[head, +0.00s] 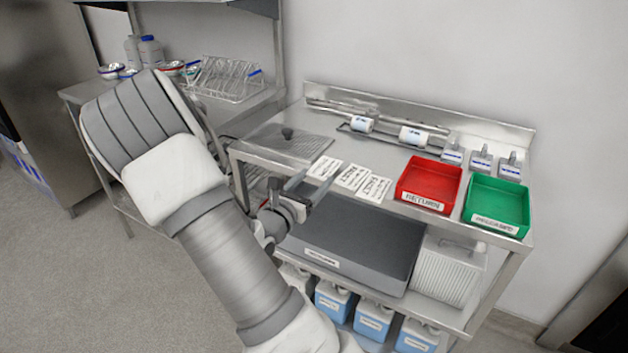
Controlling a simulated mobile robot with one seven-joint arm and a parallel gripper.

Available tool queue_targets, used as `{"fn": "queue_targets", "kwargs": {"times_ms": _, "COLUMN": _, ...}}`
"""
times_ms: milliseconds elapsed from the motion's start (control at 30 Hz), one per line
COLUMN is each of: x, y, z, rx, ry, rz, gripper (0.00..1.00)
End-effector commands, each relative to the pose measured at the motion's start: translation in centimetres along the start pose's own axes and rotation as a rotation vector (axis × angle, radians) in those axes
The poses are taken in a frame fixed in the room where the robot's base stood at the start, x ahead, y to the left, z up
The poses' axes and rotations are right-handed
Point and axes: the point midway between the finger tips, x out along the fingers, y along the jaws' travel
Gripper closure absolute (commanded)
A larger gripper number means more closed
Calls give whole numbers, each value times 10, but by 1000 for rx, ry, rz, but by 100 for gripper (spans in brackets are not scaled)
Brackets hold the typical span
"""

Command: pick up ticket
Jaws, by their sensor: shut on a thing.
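Several white paper tickets with black print lie in a row on the steel table top. The left ticket (324,167) is at the tips of my gripper (312,181). The middle ticket (352,177) and the right ticket (374,190) lie flat beside it, apart from the fingers. My gripper reaches in from the lower left, over the table's front edge, and is shut on the left ticket. The fingers stand some way apart with the ticket's near end between them. I cannot tell whether the ticket is raised off the table.
A red RETURN tray (428,184) and a green tray (497,205) stand right of the tickets. White rolls (413,136) and small labelled holders (481,161) line the back. A perforated steel plate (288,143) is at the left. Blue jugs (373,318) stand below.

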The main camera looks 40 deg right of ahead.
Motion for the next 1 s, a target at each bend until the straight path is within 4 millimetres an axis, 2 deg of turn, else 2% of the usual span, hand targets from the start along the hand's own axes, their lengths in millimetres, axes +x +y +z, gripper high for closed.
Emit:
{"fn": "queue_targets", "kwargs": {"times_ms": 33, "x": 0, "y": 0, "z": 9, "rx": 0, "ry": 0, "rz": 0, "gripper": 79}}
{"fn": "queue_targets", "kwargs": {"times_ms": 267, "x": 0, "y": -3, "z": 37, "rx": -1, "ry": 0, "rz": -2, "gripper": 79}}
{"fn": "queue_targets", "kwargs": {"times_ms": 600, "x": 1, "y": -88, "z": 85, "rx": -2, "ry": 1, "rz": -7, "gripper": 79}}
{"fn": "queue_targets", "kwargs": {"times_ms": 667, "x": 1, "y": -100, "z": 93, "rx": -2, "ry": 2, "rz": -5, "gripper": 79}}
{"fn": "queue_targets", "kwargs": {"times_ms": 1000, "x": 2, "y": -108, "z": 100, "rx": -7, "ry": -3, "rz": -2, "gripper": 79}}
